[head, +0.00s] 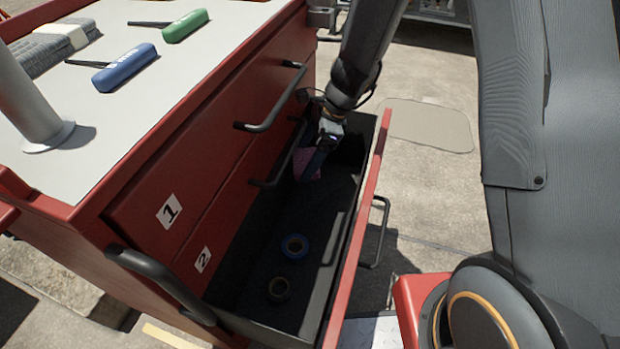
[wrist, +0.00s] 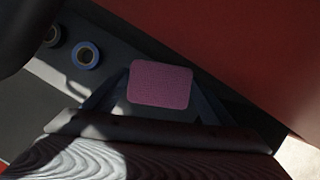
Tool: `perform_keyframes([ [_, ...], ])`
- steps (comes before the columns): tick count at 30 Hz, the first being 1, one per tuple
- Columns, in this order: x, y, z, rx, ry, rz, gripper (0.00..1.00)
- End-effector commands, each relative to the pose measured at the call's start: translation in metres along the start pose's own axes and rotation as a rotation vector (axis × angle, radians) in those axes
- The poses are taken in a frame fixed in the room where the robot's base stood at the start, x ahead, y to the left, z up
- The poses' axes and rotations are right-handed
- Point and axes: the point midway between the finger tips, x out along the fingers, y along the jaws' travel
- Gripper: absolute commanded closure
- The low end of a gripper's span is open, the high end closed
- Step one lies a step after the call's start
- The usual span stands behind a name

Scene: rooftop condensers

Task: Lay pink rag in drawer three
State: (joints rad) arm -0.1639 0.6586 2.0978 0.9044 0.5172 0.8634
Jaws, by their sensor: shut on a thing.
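The pink rag (wrist: 160,85) is a small folded rectangle between my gripper's two fingers in the wrist view. In the head view the pink rag (head: 307,165) shows partly at the far end of the open drawer, with my gripper (head: 312,168) over it. My gripper (wrist: 160,98) is shut on the rag and reaches down inside the drawer. The open drawer (head: 290,240) is dark inside with a red front, below drawers labelled 1 and 2; its own number is not visible. I cannot tell whether the rag touches the drawer floor.
A blue tape roll (head: 295,246) and a dark tape roll (head: 279,290) lie in the drawer's near part. On the red cabinet's top (head: 110,125) are a blue-handled tool (head: 125,68), a green-handled tool (head: 186,26) and a grey post (head: 28,105). Drawer handles (head: 273,105) stick out beside my arm.

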Motion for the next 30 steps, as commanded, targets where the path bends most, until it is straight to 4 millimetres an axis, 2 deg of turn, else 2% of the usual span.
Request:
perform_keyframes([
  [6,0.02,-0.005,-0.018,0.013,0.0,-0.009,0.44],
  [18,0.06,-0.003,-0.03,0.006,0.0,-0.006,0.44],
  [30,0.073,-0.003,-0.034,0.003,0.0,-0.005,0.44],
])
